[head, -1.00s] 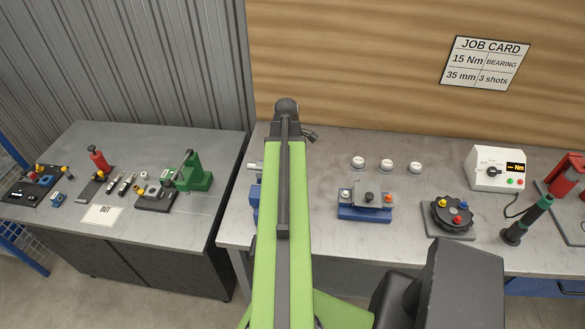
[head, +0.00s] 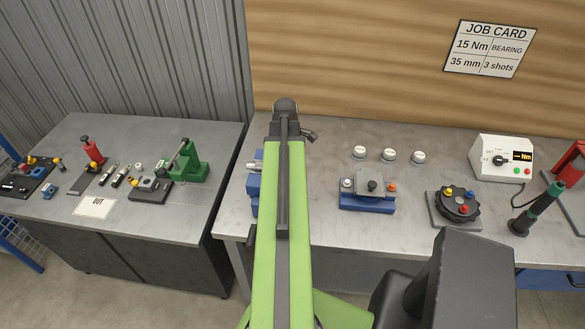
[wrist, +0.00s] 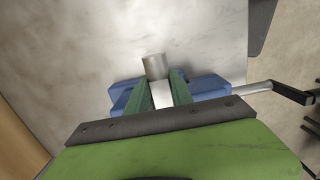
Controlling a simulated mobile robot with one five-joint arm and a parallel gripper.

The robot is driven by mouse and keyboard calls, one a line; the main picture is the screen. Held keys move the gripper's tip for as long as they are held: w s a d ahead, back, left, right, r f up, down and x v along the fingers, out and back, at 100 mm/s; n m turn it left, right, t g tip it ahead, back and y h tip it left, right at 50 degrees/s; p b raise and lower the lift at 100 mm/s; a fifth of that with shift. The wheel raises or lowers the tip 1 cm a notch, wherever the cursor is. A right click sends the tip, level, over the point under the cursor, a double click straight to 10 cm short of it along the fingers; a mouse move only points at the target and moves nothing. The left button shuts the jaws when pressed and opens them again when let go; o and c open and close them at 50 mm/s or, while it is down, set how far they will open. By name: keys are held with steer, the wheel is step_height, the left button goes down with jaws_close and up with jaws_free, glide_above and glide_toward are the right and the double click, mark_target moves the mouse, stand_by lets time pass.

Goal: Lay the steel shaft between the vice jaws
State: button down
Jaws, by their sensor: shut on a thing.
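In the wrist view my gripper (wrist: 162,92) has its two dark green fingers shut on the steel shaft (wrist: 156,67). The shaft shows a wide grey cylindrical part beyond the fingertips and a paler, narrower part between the fingers. The blue vice (wrist: 208,86) lies behind and below the fingers, with blue parts on both sides of them. Its jaws are mostly hidden by my gripper, so I cannot tell whether the shaft touches them. In the head view the vice (head: 253,192) shows only as a blue strip left of my arm, which hides my gripper.
The vice's handle (wrist: 290,92) sticks out right. On the bench, a blue fixture (head: 367,203), several white-topped caps (head: 389,155), a dark round fixture (head: 455,205) and a white meter (head: 500,160) stand right of my arm. A second bench (head: 60,215) stands left, past a gap.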

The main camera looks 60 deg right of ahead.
steer(key=shift+f+b, duration=1.3)
steer(key=shift+f, duration=0.25)
steer(key=c, duration=1)
jaws_free()
steer(key=shift+c, duration=0.2)
step_height(320, 180, up, 18)
steer(key=w+p, duration=0.1)
steer(key=p, duration=1.6)
steer(key=shift+w+a+f, duration=0.25)
